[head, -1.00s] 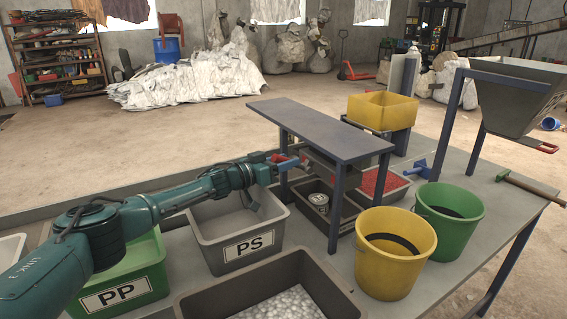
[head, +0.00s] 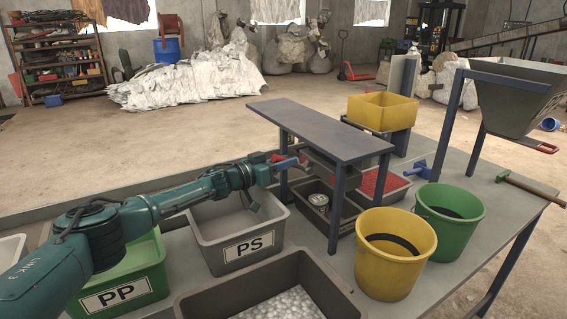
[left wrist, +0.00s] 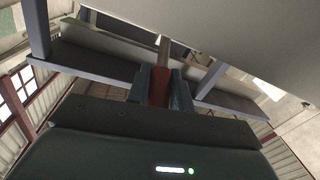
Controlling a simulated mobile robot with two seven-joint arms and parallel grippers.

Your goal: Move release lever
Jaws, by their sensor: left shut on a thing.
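The release lever shows as a red grip (left wrist: 160,90) on a pale metal rod between my fingers in the left wrist view. In the head view a small red piece of the lever (head: 279,158) shows at the left end of the grey raised bench (head: 325,130). My left gripper (head: 288,163) is beside that bench's left legs, above the back of the grey PS bin. Its two fingers (left wrist: 161,92) are shut on the red grip, one on each side. The lever's mount is mostly hidden by the bench top and my gripper. My right gripper is not in view.
The grey PS bin (head: 207,236) and green PP bin (head: 160,280) stand below my arm. A dark tray (head: 318,280) with pale pellets is in front. Yellow (head: 385,280) and green (head: 447,243) buckets stand right.

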